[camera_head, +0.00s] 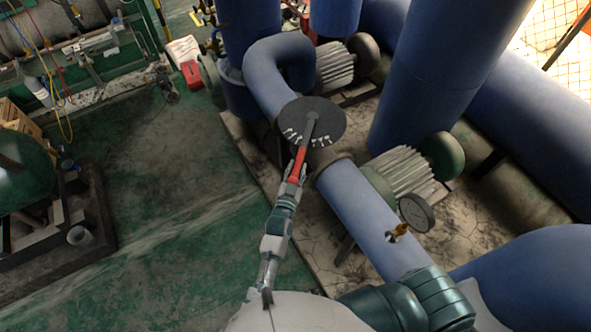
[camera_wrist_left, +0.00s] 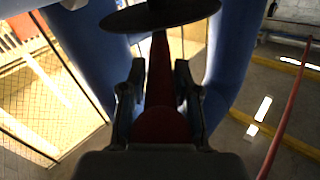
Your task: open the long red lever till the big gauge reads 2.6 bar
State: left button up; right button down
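The long red lever (camera_head: 300,160) points down and slightly left from the hub of a dark round plate (camera_head: 325,112) with white marks, on a blue pipe. My left gripper (camera_head: 295,177) is at the lever's lower end. In the left wrist view, the red lever (camera_wrist_left: 160,85) lies between the two fingers of my left gripper (camera_wrist_left: 159,75). Narrow gaps show beside the lever near the fingertips, so the gripper looks open around it. The big gauge (camera_head: 416,213) stands on a brass fitting on the pipe; its reading is too small to tell. My right gripper is not in view.
Thick blue pipes (camera_head: 350,200) and a tall blue column (camera_head: 430,70) fill the right side. Ribbed grey motors (camera_head: 402,172) stand on the stained slab. The green floor (camera_head: 170,190) to the left is mostly clear. A wire fence (camera_head: 560,35) is at the upper right.

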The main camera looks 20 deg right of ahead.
pick_arm(q)
jog(key=o, duration=0.3)
jog(key=shift+d+f, duration=0.1)
jog(key=shift+d, duration=0.1)
jog(key=shift+s, duration=0.1)
jog(key=v, duration=1.1)
jog(key=shift+s+a, duration=0.2)
jog(key=shift+s, duration=0.05)
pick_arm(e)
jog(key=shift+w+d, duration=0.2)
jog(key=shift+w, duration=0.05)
pick_arm(q)
jog(key=shift+d, duration=0.1)
